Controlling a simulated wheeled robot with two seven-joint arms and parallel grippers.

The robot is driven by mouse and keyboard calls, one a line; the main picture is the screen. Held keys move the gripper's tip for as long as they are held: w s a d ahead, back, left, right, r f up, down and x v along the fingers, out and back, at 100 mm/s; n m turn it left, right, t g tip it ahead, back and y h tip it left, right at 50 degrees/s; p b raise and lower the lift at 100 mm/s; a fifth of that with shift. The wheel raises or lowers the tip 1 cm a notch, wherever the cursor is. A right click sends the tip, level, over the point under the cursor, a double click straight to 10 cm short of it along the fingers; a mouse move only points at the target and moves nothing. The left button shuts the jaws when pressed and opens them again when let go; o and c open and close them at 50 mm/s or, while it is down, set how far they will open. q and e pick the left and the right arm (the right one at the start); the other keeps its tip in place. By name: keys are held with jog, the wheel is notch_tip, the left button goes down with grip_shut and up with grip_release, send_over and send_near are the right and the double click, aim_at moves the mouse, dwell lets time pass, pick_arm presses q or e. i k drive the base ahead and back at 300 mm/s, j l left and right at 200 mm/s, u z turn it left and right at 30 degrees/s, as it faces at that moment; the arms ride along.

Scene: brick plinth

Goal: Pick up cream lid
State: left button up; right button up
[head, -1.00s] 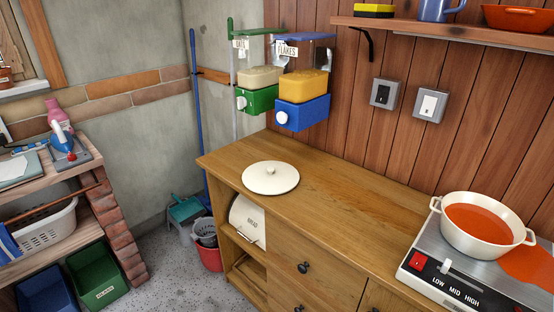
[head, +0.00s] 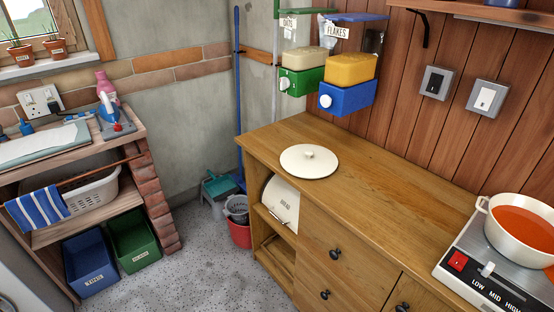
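The cream lid (head: 309,162) lies flat on the left part of the wooden cabinet top (head: 375,205), near its left end. It is round with a small knob on top, and nothing covers it. Neither of my grippers shows in the head view.
A cream pot (head: 512,238) of orange-red soup stands on a hotplate (head: 490,275) at the right end of the cabinet. Green (head: 297,82) and blue (head: 347,97) dispensers hang on the wall behind the lid. A brick-legged bench (head: 160,200) stands left. Cabinet top between lid and hotplate is clear.

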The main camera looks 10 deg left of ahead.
aim_at(304, 160)
jog(key=i+j+z, duration=0.35)
jog(key=j, duration=0.4)
jog(key=i+j+z, duration=0.2)
jog(key=i+j, duration=0.1)
jog(key=j, duration=0.1)
